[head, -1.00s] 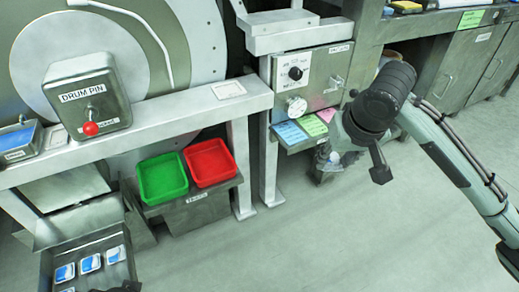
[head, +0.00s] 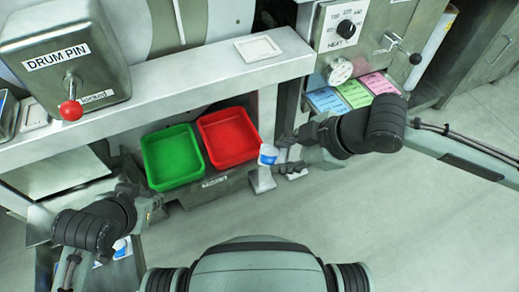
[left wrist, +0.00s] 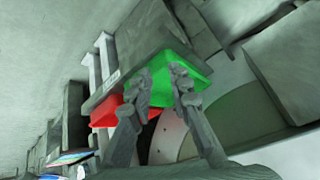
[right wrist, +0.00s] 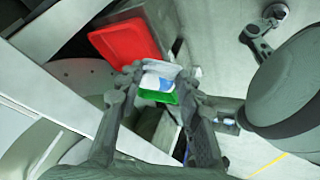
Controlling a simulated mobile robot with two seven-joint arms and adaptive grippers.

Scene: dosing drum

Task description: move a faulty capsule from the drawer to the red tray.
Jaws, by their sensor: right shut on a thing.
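My right gripper (head: 284,152) is shut on a white and blue capsule (head: 268,154), just beyond the right front corner of the red tray (head: 230,139). In the right wrist view the capsule (right wrist: 158,76) sits between the fingertips (right wrist: 159,80), with the red tray (right wrist: 127,42) beyond. The red tray looks empty. The drawer is mostly hidden by my left arm; a bit of blue and white capsule (head: 120,248) shows.
An empty green tray (head: 173,157) stands left of the red one on a low shelf. A white beam (head: 190,88) runs above both trays. The drum pin box (head: 62,58) with its red knob is at the upper left. Open floor lies to the right.

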